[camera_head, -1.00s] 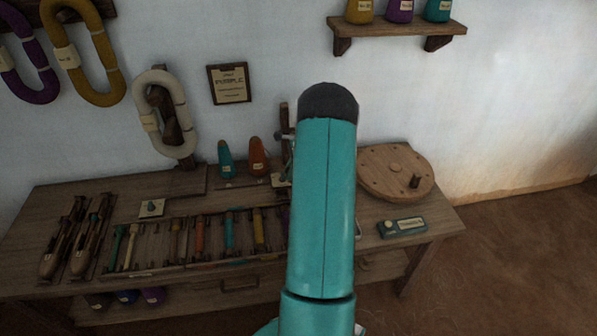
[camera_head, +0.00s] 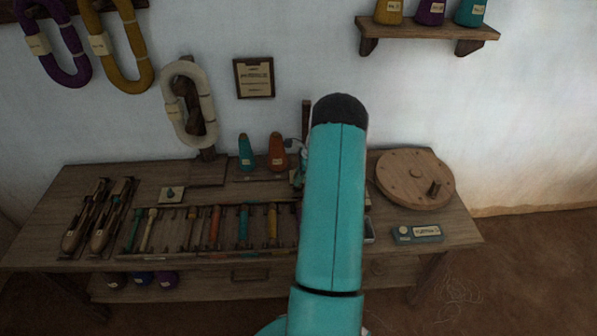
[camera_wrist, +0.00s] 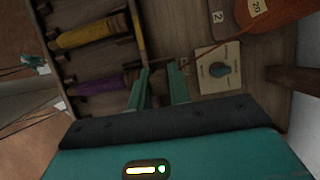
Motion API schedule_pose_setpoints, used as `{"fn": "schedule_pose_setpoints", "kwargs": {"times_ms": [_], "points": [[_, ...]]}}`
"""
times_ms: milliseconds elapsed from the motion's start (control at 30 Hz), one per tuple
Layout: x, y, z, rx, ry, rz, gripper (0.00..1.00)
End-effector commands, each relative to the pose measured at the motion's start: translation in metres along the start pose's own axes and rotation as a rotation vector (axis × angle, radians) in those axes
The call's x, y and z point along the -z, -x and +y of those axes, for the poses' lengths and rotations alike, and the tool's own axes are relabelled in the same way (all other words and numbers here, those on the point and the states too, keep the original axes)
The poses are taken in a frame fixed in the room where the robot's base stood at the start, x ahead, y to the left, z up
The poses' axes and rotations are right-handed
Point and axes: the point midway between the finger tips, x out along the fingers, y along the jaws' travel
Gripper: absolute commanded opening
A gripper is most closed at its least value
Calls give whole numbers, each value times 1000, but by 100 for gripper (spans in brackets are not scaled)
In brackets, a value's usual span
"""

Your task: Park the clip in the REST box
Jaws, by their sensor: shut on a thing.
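My gripper (camera_wrist: 158,75) shows in the wrist view, its two teal fingers pointing over the table beside the bobbin rack. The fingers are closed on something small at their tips. I take it to be the clip, but its shape is too small and dark to make out. In the head view my teal arm hides the gripper and the table part under it. I cannot make out a box marked REST in either view.
In the wrist view, yellow (camera_wrist: 90,33) and purple (camera_wrist: 98,84) bobbins lie left of the fingers. A pale plate with a teal knob (camera_wrist: 220,69) and an orange cone (camera_wrist: 285,12) are to the right. A round wooden disc (camera_head: 408,172) and teal device (camera_head: 417,234) stand at the table's right.

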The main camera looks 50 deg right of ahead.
Motion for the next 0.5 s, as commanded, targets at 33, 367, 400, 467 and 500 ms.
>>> {"fn": "schedule_pose_setpoints", "kwargs": {"times_ms": [33,367,400,467,500], "points": [[2,-4,0,0,0,0,0],[13,-30,0,-1,3,1,0],[14,-32,0,0,3,1,0],[15,-35,0,1,3,1,0],[15,-36,0,1,3,1,0]]}}
